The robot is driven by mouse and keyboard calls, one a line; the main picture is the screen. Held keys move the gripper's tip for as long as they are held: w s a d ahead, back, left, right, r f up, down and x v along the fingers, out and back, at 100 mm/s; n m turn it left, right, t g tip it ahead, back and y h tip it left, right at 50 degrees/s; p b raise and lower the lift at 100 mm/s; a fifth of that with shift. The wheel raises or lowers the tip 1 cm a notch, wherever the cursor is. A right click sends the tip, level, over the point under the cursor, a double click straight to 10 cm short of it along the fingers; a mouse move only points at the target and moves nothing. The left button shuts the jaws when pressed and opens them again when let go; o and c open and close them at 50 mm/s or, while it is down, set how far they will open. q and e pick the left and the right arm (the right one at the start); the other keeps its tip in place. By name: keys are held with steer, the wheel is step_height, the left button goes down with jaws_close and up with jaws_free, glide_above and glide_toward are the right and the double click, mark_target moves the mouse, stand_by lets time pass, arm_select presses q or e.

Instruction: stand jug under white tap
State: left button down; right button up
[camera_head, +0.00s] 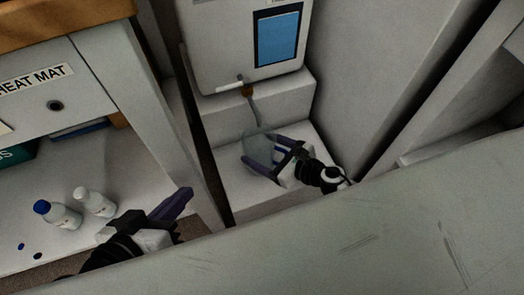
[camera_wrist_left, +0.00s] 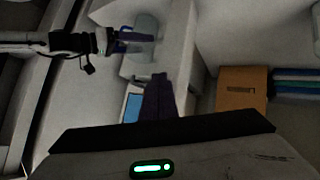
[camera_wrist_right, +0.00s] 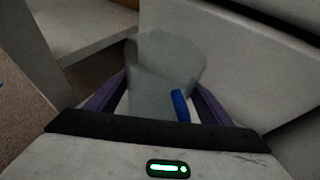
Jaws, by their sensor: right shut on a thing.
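A clear grey jug (camera_head: 258,146) is at the lower white step (camera_head: 240,192) in front of the dispenser; it also shows in the right wrist view (camera_wrist_right: 165,68), with a blue strip on it. My right gripper (camera_head: 277,155) is shut on the jug, its purple fingers on either side. I cannot tell whether the jug's base touches the step. A white tap bar (camera_head: 229,84) and a small brown nozzle (camera_head: 247,92) sit above the jug. A thin grey strand runs from the nozzle towards the jug. My left gripper (camera_head: 182,202) is shut and empty, left of the dispenser.
The dispenser (camera_head: 215,45) has a blue screen (camera_head: 278,38). A blue-capped bottle (camera_head: 62,215) and a white-capped bottle (camera_head: 95,202) stand on the left shelf, under the HEAT MAT label (camera_head: 36,80). A wall panel (camera_head: 385,75) bounds the dispenser's right side.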

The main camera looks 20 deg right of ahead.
steer(key=shift+r, duration=0.15)
steer(key=o, duration=1.1)
arm_select(q)
steer(key=shift+r, duration=0.1)
steer(key=shift+s+a+f+g+y+p, duration=0.2)
steer(key=shift+a+f+g+y+p, duration=0.25)
steer(key=shift+f+p, duration=0.45)
arm_select(e)
steer(key=v, duration=1.2)
